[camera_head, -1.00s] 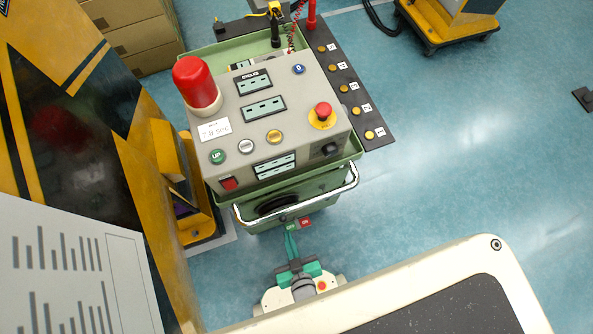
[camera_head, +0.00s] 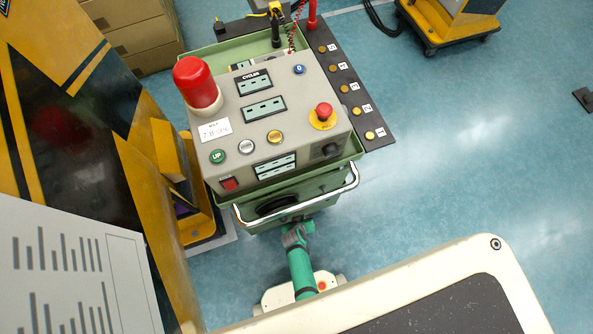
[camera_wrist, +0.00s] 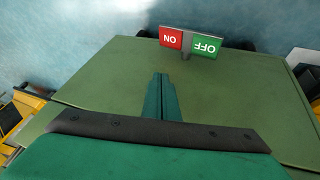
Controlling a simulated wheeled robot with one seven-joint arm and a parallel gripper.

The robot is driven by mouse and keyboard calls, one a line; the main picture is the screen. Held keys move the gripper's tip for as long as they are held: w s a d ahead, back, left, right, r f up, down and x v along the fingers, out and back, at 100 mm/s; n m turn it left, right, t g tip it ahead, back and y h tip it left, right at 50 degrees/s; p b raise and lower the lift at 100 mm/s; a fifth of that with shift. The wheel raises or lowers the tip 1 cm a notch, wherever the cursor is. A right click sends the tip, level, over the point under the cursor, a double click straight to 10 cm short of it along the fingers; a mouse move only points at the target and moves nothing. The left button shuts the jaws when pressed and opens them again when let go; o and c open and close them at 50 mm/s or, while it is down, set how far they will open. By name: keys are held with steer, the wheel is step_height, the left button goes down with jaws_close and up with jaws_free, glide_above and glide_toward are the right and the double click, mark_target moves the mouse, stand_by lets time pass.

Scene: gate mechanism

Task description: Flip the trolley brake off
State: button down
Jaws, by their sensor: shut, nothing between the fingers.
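The green trolley (camera_head: 335,178) stands in the middle of the head view with a chrome handle along its near side. In the wrist view its flat green face (camera_wrist: 90,85) fills most of the picture. A small brake plate with a red ON half (camera_wrist: 171,38) and a green OFF half (camera_wrist: 207,45) sits at the face's far edge; its text is upside down. A short dark stem shows under the plate. My gripper (camera_wrist: 161,80) is shut and empty, its green fingers pointing toward the plate and apart from it in the picture. In the head view my wrist hides the plate.
A control console (camera_head: 285,110) with a red beacon (camera_head: 197,83) and a red stop button tops the trolley. A yellow and black machine (camera_head: 85,130) stands close on the left. Cardboard boxes (camera_head: 132,35) are behind it. Blue floor (camera_head: 450,140) is open to the right.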

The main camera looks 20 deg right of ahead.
steer(key=shift+f, duration=0.1)
steer(key=shift+a+f, duration=0.3)
steer(key=shift+f, duration=1.1)
steer(key=shift+a+f, duration=0.35)
steer(key=shift+f, duration=1)
steer(key=shift+a+f, duration=0.3)
steer(key=shift+f, duration=1.1)
steer(key=shift+f, duration=0.1)
steer(key=shift+a+f, duration=0.1)
steer(key=shift+f, duration=0.2)
steer(key=shift+d+r, duration=0.2)
steer(key=shift+d, duration=0.05)
steer(key=shift+r, duration=0.15)
